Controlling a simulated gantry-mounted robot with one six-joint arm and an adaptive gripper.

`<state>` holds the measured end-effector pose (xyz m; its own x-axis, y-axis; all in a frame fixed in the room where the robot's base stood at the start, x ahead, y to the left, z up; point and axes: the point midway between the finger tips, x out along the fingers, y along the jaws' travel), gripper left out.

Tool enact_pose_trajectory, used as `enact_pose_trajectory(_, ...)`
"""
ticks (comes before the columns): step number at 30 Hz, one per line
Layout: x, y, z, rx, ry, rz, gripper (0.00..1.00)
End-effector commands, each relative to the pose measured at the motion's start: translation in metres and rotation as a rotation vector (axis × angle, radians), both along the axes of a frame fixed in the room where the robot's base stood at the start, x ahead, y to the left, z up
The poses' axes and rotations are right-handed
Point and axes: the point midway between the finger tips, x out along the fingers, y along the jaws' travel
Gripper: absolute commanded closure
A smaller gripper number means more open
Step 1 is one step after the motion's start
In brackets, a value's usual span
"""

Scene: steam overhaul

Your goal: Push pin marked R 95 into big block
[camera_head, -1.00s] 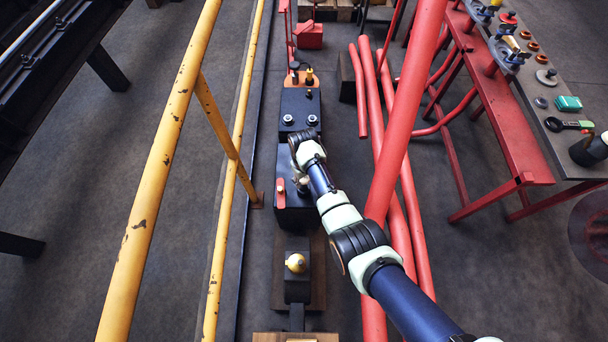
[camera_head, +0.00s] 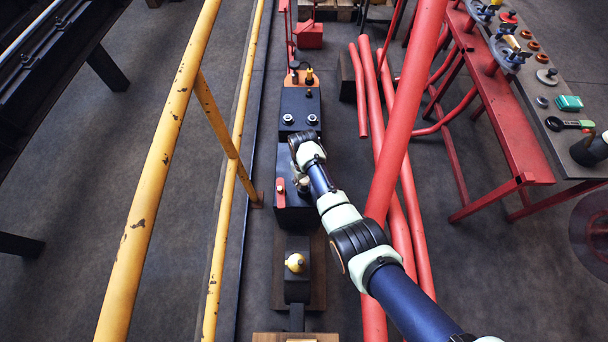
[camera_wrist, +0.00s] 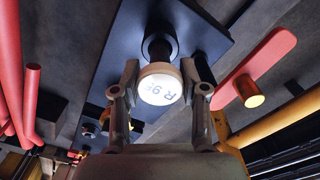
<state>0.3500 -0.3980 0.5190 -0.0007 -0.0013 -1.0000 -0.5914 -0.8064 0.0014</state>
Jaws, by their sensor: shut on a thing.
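The pin marked R 95 (camera_wrist: 160,88) has a pale round face with the marking turned toward the wrist camera. My gripper (camera_wrist: 159,74) has one finger on each side of its head and is shut on it. Past the head, a dark round shank or collar meets the dark face of the big block (camera_wrist: 205,38); how deep the pin sits cannot be told. In the head view my gripper (camera_head: 302,182) is low over the big block (camera_head: 296,216), and the wrist hides most of the pin.
A red lever (camera_wrist: 258,65) with a brass knob is close beside my gripper on the block. Red pipes (camera_head: 412,215) run along the right, a yellow railing (camera_head: 160,160) along the left.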

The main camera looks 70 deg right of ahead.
Motion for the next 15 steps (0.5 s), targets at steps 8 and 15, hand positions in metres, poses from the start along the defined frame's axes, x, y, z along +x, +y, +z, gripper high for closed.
enact_pose_trajectory(8,0.0,0.0,-0.008,-0.001,-0.001,0.0,1.0)
enact_pose_trajectory(15,0.0,0.0,-0.017,-0.001,-0.001,0.0,1.0)
